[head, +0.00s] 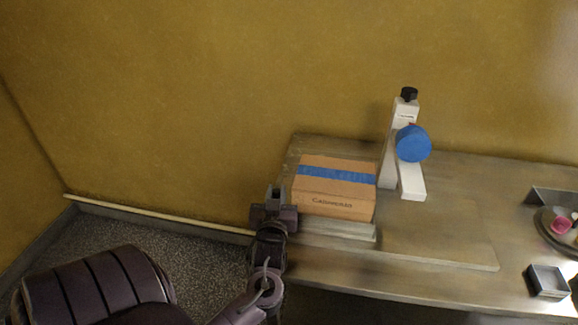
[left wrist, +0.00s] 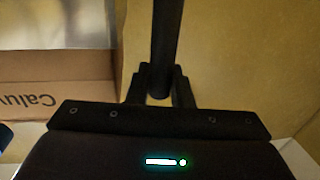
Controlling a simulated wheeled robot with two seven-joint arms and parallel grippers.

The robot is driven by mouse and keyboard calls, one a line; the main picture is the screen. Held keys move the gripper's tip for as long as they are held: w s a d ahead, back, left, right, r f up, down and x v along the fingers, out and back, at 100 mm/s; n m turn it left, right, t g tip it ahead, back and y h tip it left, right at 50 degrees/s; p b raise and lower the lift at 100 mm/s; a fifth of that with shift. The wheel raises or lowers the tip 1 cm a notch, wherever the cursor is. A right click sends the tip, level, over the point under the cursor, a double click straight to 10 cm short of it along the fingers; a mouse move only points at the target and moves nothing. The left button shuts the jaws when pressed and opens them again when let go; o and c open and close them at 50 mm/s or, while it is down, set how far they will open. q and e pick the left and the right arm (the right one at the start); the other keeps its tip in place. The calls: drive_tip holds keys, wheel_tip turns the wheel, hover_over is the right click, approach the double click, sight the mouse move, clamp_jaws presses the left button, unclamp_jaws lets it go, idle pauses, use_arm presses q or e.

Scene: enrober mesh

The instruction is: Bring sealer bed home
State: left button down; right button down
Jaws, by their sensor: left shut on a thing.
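A cardboard box (head: 335,190) with a strip of blue tape across its top sits on a pale bed (head: 345,231) on the metal table. The box also shows at the left of the left wrist view (left wrist: 60,95). My left gripper (head: 274,198) is at the left side of the box. In the left wrist view its fingers (left wrist: 158,88) are shut on a dark bar (left wrist: 165,38). How the bar joins the bed is hidden. A white upright (head: 399,150) with a black knob and a blue tape roll (head: 413,144) stands right of the box. My right gripper is out of view.
A flat base plate (head: 455,240) lies on the table (head: 395,287) beneath the bed and upright. At the right are a small dark tray (head: 547,281) and a round dish with a pink item (head: 560,226). A yellow wall (head: 200,100) stands close behind.

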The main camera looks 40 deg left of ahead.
use_arm(q)
drive_tip(key=shift+s+a, duration=0.1)
drive_tip(key=shift+a, duration=0.05)
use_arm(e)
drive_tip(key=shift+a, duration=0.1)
use_arm(q)
drive_tip(key=c, duration=1.6)
unclamp_jaws()
drive_tip(key=shift+a, duration=0.1)
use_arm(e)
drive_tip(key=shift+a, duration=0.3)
use_arm(q)
drive_tip(key=shift+s, duration=0.1)
